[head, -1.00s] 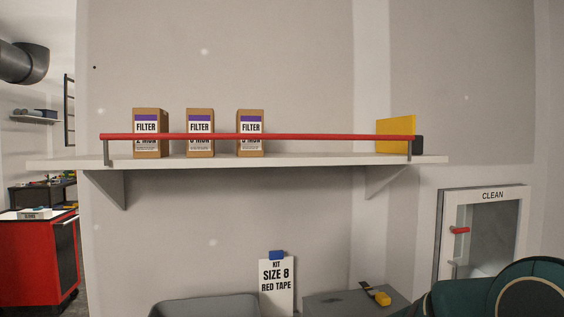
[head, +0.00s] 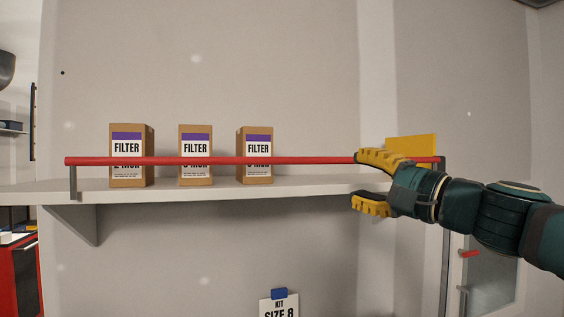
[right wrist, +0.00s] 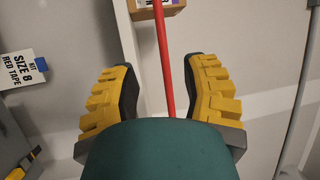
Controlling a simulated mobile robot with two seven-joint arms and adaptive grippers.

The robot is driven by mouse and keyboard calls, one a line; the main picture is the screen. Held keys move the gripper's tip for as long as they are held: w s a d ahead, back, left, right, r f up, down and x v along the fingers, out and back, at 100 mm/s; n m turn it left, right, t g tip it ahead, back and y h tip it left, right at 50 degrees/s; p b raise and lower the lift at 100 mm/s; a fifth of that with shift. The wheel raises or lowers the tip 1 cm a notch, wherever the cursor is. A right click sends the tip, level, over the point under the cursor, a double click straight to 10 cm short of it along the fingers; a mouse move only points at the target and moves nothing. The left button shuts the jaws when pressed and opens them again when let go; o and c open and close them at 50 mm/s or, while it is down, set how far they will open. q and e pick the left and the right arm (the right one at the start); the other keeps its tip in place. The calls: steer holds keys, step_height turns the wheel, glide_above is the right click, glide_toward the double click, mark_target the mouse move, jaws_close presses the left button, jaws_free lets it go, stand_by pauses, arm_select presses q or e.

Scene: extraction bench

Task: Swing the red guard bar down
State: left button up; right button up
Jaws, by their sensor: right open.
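The red guard bar (head: 210,161) runs level across the front of the shelf, on a grey bracket at its left end; it passes in front of the filter boxes. My right gripper (head: 356,180) is open and empty near the bar's right part, with its upper yellow finger overlapping the bar and its lower finger below it. In the right wrist view the bar (right wrist: 164,55) shows between the two open fingers (right wrist: 160,75); I cannot tell whether they touch it. My right gripper and arm hide part of the bar's right end. My left gripper is not in view.
Three filter boxes, left (head: 127,170), middle (head: 194,170) and right (head: 257,170), stand on the white shelf (head: 200,190). A yellow panel (head: 412,147) is behind my right gripper. A kit sign (head: 279,307) stands below. The wall cabinet (head: 493,270) is at the lower right.

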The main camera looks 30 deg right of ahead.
mark_target(306, 162)
steer(key=p+x, duration=0.2)
steer(key=x, duration=1.2)
steer(key=shift+w+a+r, duration=0.1)
steer(key=shift+w, duration=0.05)
jaws_close()
